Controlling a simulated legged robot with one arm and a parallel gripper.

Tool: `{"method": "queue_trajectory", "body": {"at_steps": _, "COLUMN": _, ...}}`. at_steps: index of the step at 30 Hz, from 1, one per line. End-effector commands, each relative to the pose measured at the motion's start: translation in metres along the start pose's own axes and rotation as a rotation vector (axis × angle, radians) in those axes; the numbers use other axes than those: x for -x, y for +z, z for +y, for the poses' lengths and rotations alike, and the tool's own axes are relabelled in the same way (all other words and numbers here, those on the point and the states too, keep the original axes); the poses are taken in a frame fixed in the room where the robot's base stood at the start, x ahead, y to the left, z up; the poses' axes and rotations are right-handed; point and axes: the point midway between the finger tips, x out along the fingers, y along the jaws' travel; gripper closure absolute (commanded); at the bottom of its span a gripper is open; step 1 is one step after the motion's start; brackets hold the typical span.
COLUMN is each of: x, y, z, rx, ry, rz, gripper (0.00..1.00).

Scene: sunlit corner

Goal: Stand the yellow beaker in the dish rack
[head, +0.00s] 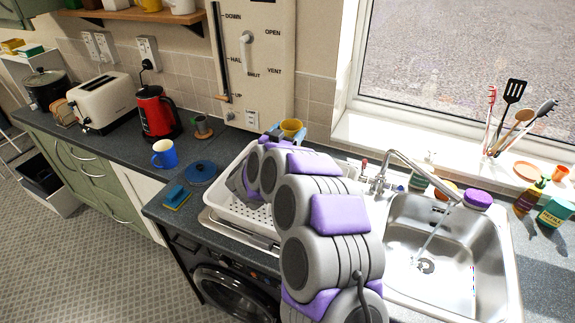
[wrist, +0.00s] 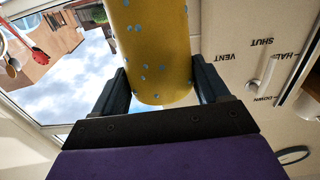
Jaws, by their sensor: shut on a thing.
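The yellow beaker (wrist: 152,50), speckled with blue dots, is between the two dark fingers of my gripper (wrist: 160,85) in the wrist view. The fingers are shut on its sides. In the head view the beaker (head: 292,128) shows above the far end of my arm, near the wall behind the rack, with my gripper (head: 283,134) around it. The white dish rack (head: 222,195) stands on the counter left of the sink. My arm passes over it and hides much of its middle and right side. The beaker appears raised above the rack's back edge.
A steel sink (head: 480,225) with a running tap (head: 400,165) lies right of the rack. A blue mug (head: 165,154), a round blue item (head: 201,173) and a sponge (head: 177,197) sit to the left. A red kettle (head: 157,113) and toaster (head: 101,101) stand farther left.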

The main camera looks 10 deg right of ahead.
Motion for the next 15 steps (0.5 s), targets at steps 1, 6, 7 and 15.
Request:
{"method": "queue_trajectory", "body": {"at_steps": 1, "x": 0.0, "y": 0.013, "z": 0.0, "rx": 0.003, "ry": -0.001, "rz": -0.002, "gripper": 0.55}}
{"method": "queue_trajectory", "body": {"at_steps": 6, "x": 0.0, "y": 0.041, "z": 0.0, "rx": 0.0, "ry": 0.0, "rz": -0.002, "gripper": 0.55}}
{"method": "queue_trajectory", "body": {"at_steps": 7, "x": 0.0, "y": 0.044, "z": 0.0, "rx": 0.0, "ry": 0.0, "rz": -0.001, "gripper": 0.55}}
{"method": "queue_trajectory", "body": {"at_steps": 15, "x": -0.002, "y": 0.073, "z": 0.002, "rx": 0.0, "ry": 0.001, "rz": -0.002, "gripper": 0.55}}
